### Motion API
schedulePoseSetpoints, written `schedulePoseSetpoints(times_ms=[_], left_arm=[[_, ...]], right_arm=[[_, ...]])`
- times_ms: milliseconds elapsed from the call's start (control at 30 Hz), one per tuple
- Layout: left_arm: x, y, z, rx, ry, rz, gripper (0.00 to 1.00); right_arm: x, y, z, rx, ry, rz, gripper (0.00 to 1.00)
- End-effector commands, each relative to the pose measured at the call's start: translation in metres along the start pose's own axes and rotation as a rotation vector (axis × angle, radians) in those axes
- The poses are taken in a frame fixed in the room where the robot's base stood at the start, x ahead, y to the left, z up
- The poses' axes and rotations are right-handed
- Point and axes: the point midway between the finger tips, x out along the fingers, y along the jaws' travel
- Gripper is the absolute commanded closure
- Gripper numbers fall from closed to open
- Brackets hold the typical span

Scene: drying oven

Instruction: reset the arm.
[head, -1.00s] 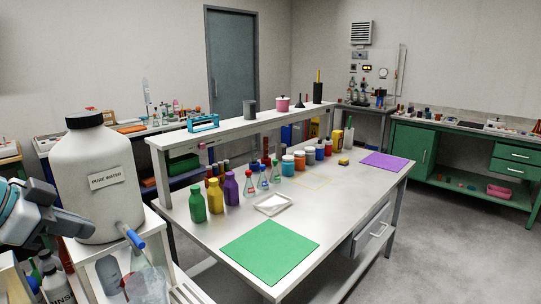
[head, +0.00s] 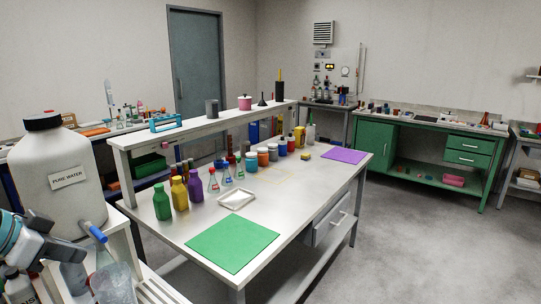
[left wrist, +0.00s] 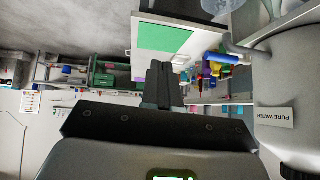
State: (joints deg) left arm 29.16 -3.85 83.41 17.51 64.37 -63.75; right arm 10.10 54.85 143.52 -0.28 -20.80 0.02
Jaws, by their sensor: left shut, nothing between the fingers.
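My left gripper (head: 66,250) comes in at the lower left of the head view, in front of the large white pure-water bottle (head: 62,180) with a black cap. In the left wrist view its two dark fingers (left wrist: 161,72) lie together with nothing between them. That view looks out rotated, with the bottle (left wrist: 290,80) at the right side. The fingers appear apart from the bottle and the table. My right gripper is not in either view.
A white lab table (head: 285,215) holds a green mat (head: 231,245), a purple mat (head: 344,156), a small white tray (head: 237,199) and several coloured bottles and flasks. A beaker (head: 113,283) stands below the bottle's blue tap. Clear grey floor (head: 420,250) lies to the right.

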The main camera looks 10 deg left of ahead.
Motion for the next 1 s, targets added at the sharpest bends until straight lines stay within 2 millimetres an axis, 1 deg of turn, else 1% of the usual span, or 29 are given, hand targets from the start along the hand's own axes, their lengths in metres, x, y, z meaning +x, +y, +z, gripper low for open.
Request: schedulePoseSetpoints(times_ms=[33, 67, 100, 167, 200, 267, 367, 400, 467, 500, 567, 600, 633, 667, 700, 767, 800, 900, 1000], left_arm=[[0.018, 0.0, 0.004, -0.027, -0.016, 0.015, 1.0], [0.028, 0.0, 0.006, -0.043, -0.025, 0.02, 1.0], [0.043, 0.001, 0.01, -0.067, -0.038, 0.027, 1.0], [0.065, 0.003, 0.017, -0.104, -0.059, 0.037, 1.0], [0.081, 0.005, 0.022, -0.129, -0.073, 0.044, 1.0], [0.108, 0.011, 0.031, -0.172, -0.101, 0.057, 1.0], [0.162, 0.029, 0.053, -0.252, -0.161, 0.078, 1.0], [0.187, 0.041, 0.066, -0.288, -0.193, 0.089, 1.0], [0.225, 0.064, 0.087, -0.344, -0.245, 0.103, 1.0], [0.248, 0.083, 0.104, -0.38, -0.282, 0.11, 1.0], [0.28, 0.114, 0.129, -0.43, -0.334, 0.119, 1.0], [0.297, 0.137, 0.147, -0.46, -0.369, 0.125, 1.0], [0.309, 0.155, 0.161, -0.482, -0.394, 0.129, 1.0], [0.319, 0.173, 0.176, -0.502, -0.42, 0.132, 1.0], [0.329, 0.2, 0.195, -0.528, -0.454, 0.138, 1.0], [0.338, 0.237, 0.223, -0.564, -0.501, 0.146, 1.0], [0.341, 0.261, 0.241, -0.587, -0.53, 0.151, 1.0], [0.337, 0.312, 0.278, -0.635, -0.589, 0.163, 1.0], [0.328, 0.345, 0.303, -0.674, -0.627, 0.172, 1.0]], right_arm=[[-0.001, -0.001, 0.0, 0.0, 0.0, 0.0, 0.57], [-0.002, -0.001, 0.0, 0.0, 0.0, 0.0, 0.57], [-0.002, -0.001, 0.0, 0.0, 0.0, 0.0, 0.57], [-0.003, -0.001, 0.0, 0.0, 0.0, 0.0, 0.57], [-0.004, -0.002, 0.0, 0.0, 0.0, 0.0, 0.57], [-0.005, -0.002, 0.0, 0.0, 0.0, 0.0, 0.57], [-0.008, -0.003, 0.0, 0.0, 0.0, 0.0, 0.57], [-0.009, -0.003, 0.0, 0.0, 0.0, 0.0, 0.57], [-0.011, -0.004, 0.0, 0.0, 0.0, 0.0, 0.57], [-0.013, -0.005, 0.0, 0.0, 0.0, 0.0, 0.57], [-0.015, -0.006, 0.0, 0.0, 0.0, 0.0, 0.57], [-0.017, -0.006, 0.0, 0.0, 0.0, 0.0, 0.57], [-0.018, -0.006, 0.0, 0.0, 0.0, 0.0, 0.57], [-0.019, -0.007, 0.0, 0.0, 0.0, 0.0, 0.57], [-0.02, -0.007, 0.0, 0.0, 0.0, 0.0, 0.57], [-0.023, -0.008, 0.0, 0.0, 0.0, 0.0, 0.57], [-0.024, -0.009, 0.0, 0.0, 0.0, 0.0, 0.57], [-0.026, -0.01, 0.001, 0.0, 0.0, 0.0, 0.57], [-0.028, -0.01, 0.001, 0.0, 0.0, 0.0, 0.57]])
